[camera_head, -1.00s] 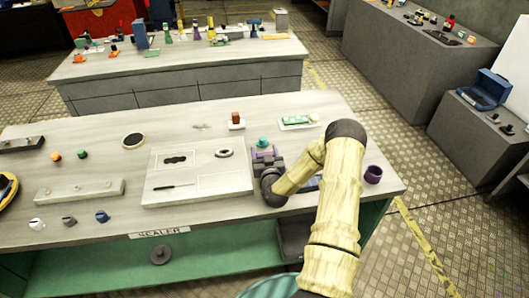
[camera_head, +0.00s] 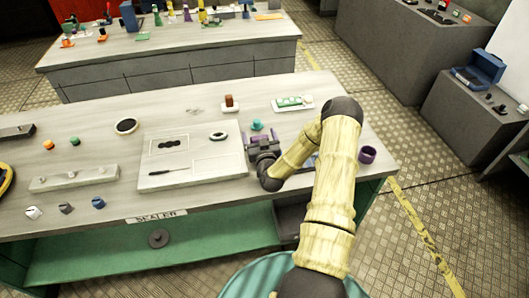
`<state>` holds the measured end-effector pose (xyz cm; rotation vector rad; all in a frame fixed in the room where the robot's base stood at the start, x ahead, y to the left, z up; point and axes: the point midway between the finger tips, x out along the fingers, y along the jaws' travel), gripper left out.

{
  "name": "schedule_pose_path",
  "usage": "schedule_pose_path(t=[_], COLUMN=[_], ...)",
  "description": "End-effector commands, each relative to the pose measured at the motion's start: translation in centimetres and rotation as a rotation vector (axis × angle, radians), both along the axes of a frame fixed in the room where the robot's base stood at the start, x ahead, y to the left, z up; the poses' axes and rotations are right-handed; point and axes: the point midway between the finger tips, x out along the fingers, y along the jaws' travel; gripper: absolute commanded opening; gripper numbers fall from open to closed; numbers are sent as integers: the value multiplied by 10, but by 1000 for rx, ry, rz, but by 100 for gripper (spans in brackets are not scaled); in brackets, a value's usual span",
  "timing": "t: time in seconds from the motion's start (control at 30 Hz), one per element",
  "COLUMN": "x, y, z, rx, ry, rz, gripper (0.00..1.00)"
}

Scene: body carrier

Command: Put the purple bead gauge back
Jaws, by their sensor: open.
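My gripper (camera_head: 262,138) is over the table just right of the white board, its jaws pointing away from the camera. It is open. Purple shows at and between its jaws, close to a teal knob-like object (camera_head: 257,125); I cannot tell whether this purple is the bead gauge or part of the gripper. The white board (camera_head: 205,173) has a dark lobed recess (camera_head: 169,143), a dark ring (camera_head: 217,136) and a thin dark tool or slot (camera_head: 168,172). A dark purple cup-like piece (camera_head: 367,155) stands at the table's right end. My arm hides part of the table.
A white tray with a green item (camera_head: 291,102) and a small brown piece on a white base (camera_head: 229,103) lie behind my gripper. A pale bar (camera_head: 75,178) and several small knobs are at left. The table's front edge carries a "SEALER" label (camera_head: 157,216).

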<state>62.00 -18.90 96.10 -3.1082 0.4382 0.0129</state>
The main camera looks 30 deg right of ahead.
Motion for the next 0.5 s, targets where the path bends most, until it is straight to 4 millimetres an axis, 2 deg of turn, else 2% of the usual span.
schedule_pose_path(t=[0.5], x=[-82], y=[24], z=[-1], rx=[-3], ry=[-2], rz=[0], gripper=[85])
